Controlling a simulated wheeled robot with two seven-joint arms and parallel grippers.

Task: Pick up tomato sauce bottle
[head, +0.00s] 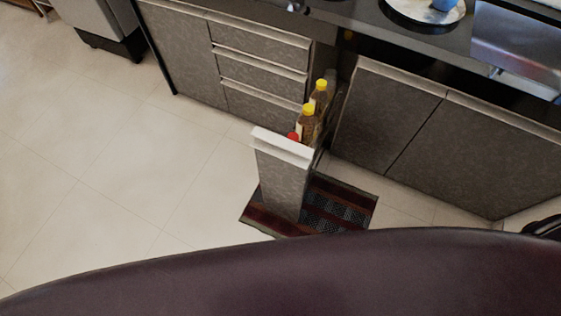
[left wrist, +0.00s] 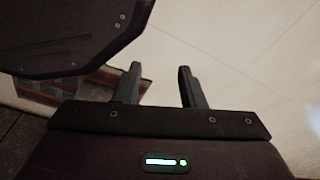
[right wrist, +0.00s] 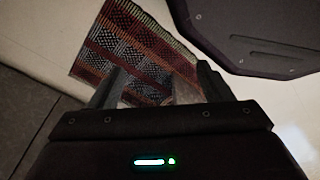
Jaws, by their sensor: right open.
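A red top (head: 293,136), likely the tomato sauce bottle, just shows behind the front panel of a narrow pulled-out drawer (head: 283,175) in the head view. Its body is hidden by the panel. Two yellow-capped bottles (head: 307,122) stand behind it in the same drawer. My left gripper (left wrist: 160,70) is open and empty over the pale floor in the left wrist view. My right gripper (right wrist: 159,68) is open and empty above a striped mat in the right wrist view. Neither gripper shows in the head view, and no bottle shows in the wrist views.
The striped mat (head: 340,207) lies under the drawer. Closed cabinets stand on both sides, with a counter (head: 430,38), a plate (head: 425,8) and a sink (head: 515,50) above. The tiled floor (head: 110,160) at left is clear.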

